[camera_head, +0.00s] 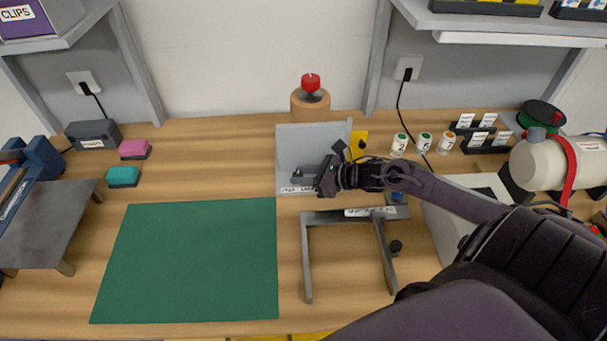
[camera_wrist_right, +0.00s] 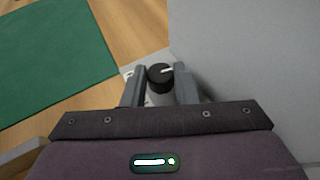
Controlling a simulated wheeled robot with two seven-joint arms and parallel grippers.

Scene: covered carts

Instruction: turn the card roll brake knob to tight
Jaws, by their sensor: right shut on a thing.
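The black knob (camera_wrist_right: 160,78) sits between the two fingers of my right gripper (camera_wrist_right: 160,86) in the right wrist view. A white pointer line on its top points to the right. My right gripper is shut on this knob; in the head view the gripper (camera_head: 304,180) is at the front of a pale grey upright panel (camera_head: 299,148). A white label strip (camera_head: 296,190) lies by the panel's foot; its words are too small to read and partly covered. A brown card roll (camera_head: 298,105) with a red knob on top stands behind the panel. My left gripper is not in view.
A grey metal frame (camera_head: 307,250) stands in front of the panel. A green mat (camera_head: 195,260) lies clear to the left. Several small labelled jars, including one (camera_head: 400,146), stand to the right, with a white roll (camera_head: 540,163) beyond. A shelf (camera_head: 520,38) overhangs the back right.

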